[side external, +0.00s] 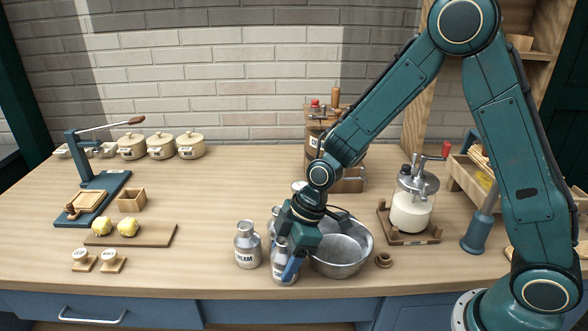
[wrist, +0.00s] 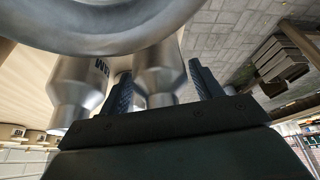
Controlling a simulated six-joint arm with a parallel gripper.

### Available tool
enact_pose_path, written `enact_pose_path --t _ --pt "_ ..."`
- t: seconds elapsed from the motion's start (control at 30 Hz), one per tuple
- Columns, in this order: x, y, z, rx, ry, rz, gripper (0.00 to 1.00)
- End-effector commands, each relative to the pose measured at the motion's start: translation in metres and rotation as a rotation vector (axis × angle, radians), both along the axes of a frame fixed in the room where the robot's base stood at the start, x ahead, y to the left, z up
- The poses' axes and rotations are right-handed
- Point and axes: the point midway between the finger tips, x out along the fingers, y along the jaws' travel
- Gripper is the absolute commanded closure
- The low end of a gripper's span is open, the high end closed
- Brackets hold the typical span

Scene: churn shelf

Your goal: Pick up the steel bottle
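Several steel bottles with narrow necks stand close together at the middle front of the counter. One steel bottle (side external: 247,247) with dark lettering stands at the left of the group. Another steel bottle (side external: 280,277) stands at the front, partly hidden by my gripper (side external: 290,263). In the wrist view my gripper (wrist: 158,72) is open, its two dark fingers on either side of a bottle's neck (wrist: 158,80). Gaps show between the fingers and the neck. A second bottle (wrist: 80,88) stands outside the left finger. Part of a bottle shows behind in the side view.
A steel bowl (side external: 343,262) stands right beside the bottles; its rim (wrist: 130,40) crosses the top of the wrist view. A glass churn (side external: 411,205) stands farther right. A board with yellow lumps (side external: 150,238) lies left, with free counter before the bottles.

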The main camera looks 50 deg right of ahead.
Motion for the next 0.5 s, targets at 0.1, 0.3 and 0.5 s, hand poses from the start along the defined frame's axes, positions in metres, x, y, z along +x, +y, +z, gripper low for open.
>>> enact_pose_path --t 0.1,0.3,0.5 --pt "0.0000 0.0000 0.0001 0.000 0.000 0.000 0.60" --pt "0.0004 0.0000 0.0005 0.000 -0.001 0.000 0.80" --pt "0.0004 0.0001 0.0014 0.000 -0.001 0.000 0.80"
